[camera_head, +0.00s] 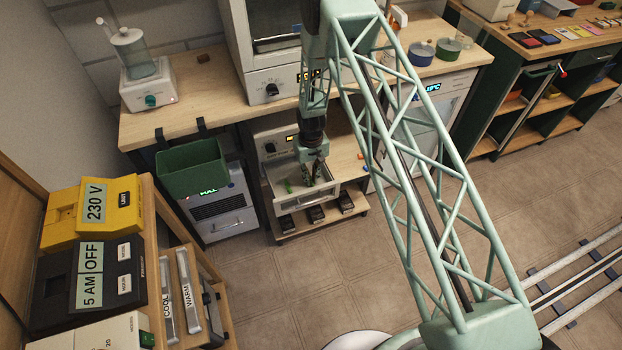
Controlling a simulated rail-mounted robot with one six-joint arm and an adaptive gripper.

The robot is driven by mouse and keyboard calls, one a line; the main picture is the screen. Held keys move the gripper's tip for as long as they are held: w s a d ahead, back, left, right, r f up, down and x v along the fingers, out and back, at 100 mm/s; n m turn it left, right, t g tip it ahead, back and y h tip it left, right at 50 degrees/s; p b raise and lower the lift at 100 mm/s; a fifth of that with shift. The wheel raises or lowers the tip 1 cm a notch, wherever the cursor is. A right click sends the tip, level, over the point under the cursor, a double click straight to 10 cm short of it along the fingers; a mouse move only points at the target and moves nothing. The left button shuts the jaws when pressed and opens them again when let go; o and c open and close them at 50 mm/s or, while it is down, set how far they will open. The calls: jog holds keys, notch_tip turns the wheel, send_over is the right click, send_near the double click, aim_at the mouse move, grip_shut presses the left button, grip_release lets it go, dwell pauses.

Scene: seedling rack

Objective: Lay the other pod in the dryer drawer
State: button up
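The dryer (271,134) is a white box with a knob and a lit display, below the bench. Its drawer (302,201) is pulled out. A small green pod (289,187) lies in the left part of the drawer. My gripper (314,181) points down at the drawer, to the right of that pod, with its dark fingertips at or inside the drawer. I cannot tell whether the fingers hold anything or how far apart they are. A second pod cannot be made out clearly at this size.
A green bin (192,168) hangs at the bench front, left of the drawer. Below the drawer, a low shelf (290,233) holds dark boxes. A white appliance (440,98) stands to the right. The tiled floor in front is clear up to the rails (590,277).

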jog(key=shift+f, duration=0.15)
jog(key=o, duration=0.6)
jog(key=shift+r+p, duration=0.95)
jog(key=shift+r, duration=5.2)
